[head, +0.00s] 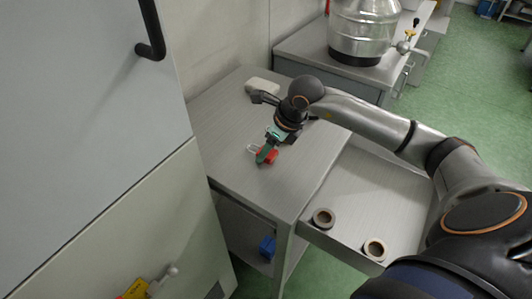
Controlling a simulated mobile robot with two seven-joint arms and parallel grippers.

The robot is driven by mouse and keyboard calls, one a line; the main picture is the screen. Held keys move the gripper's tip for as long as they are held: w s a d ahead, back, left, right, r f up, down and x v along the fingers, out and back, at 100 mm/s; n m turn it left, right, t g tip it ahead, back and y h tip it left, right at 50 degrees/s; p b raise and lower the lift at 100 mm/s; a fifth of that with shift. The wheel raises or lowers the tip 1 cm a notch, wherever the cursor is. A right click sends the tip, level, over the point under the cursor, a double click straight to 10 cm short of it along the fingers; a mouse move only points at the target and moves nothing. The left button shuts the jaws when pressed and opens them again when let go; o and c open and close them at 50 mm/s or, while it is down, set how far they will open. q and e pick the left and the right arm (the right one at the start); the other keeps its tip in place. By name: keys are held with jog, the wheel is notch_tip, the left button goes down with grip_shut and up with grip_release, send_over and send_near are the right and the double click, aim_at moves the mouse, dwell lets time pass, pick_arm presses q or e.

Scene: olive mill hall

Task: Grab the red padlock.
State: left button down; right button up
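The red padlock (270,157) lies on the grey table top (222,125), with its pale shackle toward the left. My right gripper (265,153) reaches down over it from the arm on the right. Its green finger crosses in front of the padlock and hides part of the red body. The other finger is not clearly visible, so I cannot tell whether the gripper is open or shut on the padlock. My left gripper is not in view.
A white block (262,86) lies at the table's back. A steel drum (361,30) stands behind. A tall cabinet (80,110) borders the left.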

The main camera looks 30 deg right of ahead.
grip_shut()
jog(key=shift+r, duration=0.15)
dwell(0.4)
